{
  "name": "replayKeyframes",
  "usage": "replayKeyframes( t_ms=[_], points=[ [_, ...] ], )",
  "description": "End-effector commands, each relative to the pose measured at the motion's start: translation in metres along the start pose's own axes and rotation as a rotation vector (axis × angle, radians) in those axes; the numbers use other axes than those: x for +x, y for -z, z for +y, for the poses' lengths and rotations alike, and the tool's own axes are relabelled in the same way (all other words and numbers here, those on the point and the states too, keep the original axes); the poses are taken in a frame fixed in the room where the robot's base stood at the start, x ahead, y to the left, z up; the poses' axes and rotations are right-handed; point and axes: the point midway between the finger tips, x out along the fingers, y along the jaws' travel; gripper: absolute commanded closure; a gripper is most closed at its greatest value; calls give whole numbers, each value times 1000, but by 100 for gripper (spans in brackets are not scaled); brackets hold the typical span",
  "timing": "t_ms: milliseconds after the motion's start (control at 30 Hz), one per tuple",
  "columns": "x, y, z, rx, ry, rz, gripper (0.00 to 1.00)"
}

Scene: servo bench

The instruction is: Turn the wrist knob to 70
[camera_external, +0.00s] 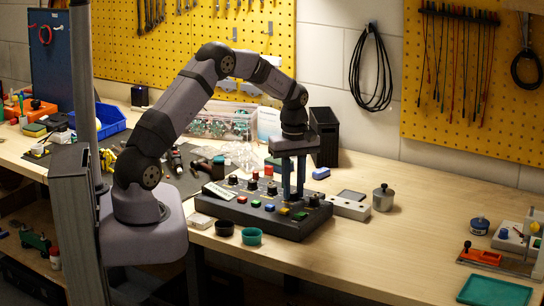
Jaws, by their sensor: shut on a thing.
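A dark control box (240,212) lies on the wooden bench. It has a row of black knobs, among them one at the left (233,180) and one at the right end (314,201), with coloured buttons in front. My gripper (293,196) points straight down over the right half of the box. Its blue fingers are shut on a knob in the row, which they mostly hide. The labels and scale marks are too small to read, so I cannot tell the knob's name or its setting.
A black cup (224,228) and a teal cup (251,236) stand at the box's front edge. A white block (349,208) and a grey jar (383,198) are to the right. A dark bin (323,137) stands behind. The bench between the jar and the right-hand items is clear.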

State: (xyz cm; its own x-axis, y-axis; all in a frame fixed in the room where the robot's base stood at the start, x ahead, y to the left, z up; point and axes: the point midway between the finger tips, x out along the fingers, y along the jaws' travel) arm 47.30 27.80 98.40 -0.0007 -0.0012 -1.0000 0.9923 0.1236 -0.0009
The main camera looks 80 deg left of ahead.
Motion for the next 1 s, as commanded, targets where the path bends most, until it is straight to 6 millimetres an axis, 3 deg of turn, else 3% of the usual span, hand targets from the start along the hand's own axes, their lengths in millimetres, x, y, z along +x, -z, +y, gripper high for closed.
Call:
replayKeyframes(
  t_ms=[500,1000],
  points=[
    [-2,2,3,-438,-7,4,100],
    [-2,2,3,-596,-8,4,100]
  ],
)
